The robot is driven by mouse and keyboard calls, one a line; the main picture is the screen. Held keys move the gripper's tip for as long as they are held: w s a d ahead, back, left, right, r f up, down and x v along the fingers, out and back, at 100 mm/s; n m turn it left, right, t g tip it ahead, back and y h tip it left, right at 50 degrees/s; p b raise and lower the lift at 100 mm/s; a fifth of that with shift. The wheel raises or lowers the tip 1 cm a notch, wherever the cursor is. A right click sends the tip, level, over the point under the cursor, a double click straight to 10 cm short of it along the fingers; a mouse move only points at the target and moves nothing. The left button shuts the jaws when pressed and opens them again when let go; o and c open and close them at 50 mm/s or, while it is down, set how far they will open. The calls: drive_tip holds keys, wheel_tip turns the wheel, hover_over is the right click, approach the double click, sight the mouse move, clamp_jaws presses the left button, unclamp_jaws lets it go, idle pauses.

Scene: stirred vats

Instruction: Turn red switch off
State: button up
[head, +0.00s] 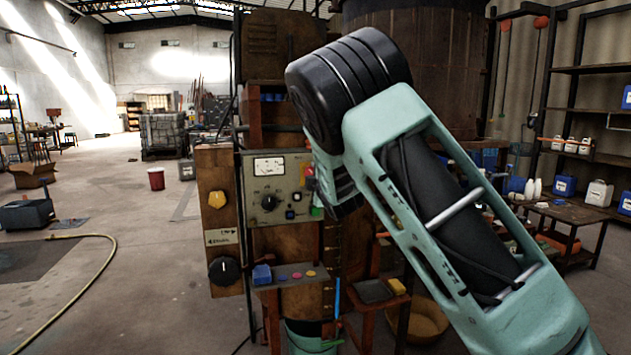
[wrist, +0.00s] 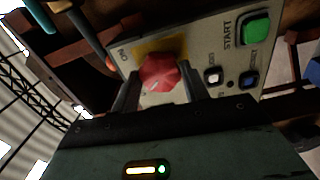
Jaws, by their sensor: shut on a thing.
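The red switch (wrist: 160,72) is a faceted red knob on a yellow plate, set in a pale control panel (wrist: 203,42). In the wrist view my gripper (wrist: 158,85) has one finger on each side of the knob and is shut on it. In the head view the panel (head: 262,217) is left of centre, and a small red part of the switch (head: 309,170) shows at its right side. My arm hides the gripper's fingers there. The marking that the knob points to cannot be read.
A green START button (wrist: 257,31), a white button (wrist: 213,75) and a blue button (wrist: 248,80) sit close beside the knob. A yellow knob (head: 217,200) and a black dial (head: 224,270) are on a panel to the left. A small shelf (head: 290,282) juts out below.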

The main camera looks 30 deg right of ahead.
drive_tip(key=shift+n, duration=0.5)
drive_tip(key=o, duration=1)
drive_tip(key=shift+s, duration=0.1)
drive_tip(key=b+v, duration=0.1)
drive_tip(key=v, duration=1.6)
drive_tip(key=shift+s+a, duration=0.1)
